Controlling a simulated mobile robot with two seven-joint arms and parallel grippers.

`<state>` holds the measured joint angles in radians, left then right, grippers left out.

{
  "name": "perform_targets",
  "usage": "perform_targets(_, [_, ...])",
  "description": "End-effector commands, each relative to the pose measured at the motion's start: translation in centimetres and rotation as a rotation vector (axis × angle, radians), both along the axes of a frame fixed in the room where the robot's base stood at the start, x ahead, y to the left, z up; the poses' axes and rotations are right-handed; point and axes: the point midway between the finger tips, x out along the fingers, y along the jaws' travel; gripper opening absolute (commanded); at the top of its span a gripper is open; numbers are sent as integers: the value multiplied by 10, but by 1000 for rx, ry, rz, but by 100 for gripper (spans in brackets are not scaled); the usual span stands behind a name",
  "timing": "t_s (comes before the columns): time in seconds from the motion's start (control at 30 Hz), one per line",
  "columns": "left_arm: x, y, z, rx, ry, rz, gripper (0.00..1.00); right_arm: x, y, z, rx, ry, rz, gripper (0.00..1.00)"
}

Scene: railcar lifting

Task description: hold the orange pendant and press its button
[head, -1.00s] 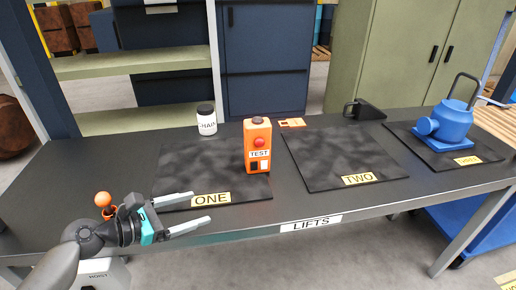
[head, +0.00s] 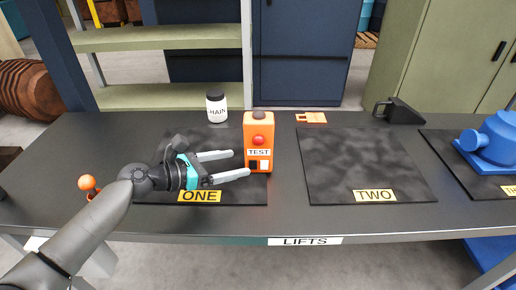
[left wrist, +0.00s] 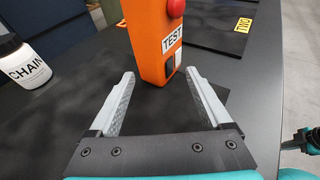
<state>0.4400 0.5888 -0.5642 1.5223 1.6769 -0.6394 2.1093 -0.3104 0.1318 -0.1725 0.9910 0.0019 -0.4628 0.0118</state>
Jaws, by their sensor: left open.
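The orange pendant (head: 258,130) stands upright at the right edge of the mat marked ONE (head: 180,150). It has a red button, a TEST label, and a black and a white switch below. It also shows in the left wrist view (left wrist: 150,40), just beyond the fingertips. My left gripper (head: 240,164) is open, low over the mat, its fingers pointing right toward the pendant's lower part. In the left wrist view my left gripper (left wrist: 161,78) has nothing between its fingers. I cannot tell whether a fingertip touches the pendant. My right gripper is not clearly in view.
A white CHAIN jar (head: 216,108) stands behind mat ONE. A flat orange tag (head: 311,118) lies behind the mat marked TWO (head: 350,165), which is empty. A black wedge (head: 400,110) and a blue machine (head: 492,145) are at right. An orange ball-topped item (head: 87,183) is at left.

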Motion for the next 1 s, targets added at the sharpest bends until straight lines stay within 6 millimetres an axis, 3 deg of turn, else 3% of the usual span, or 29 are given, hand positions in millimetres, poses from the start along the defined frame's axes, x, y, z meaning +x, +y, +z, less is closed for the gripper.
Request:
perform_targets(0.37, [19,-27,-11,0,-2,-1,82,26,21,18,20,-4,-2,0])
perform_targets(0.67, [36,-53,-20,-1,0,-2,82,27,21,20,19,-2,-1,0])
perform_targets(1.0, [39,-58,-22,2,-1,-2,82,29,22,22,19,-5,-2,0])
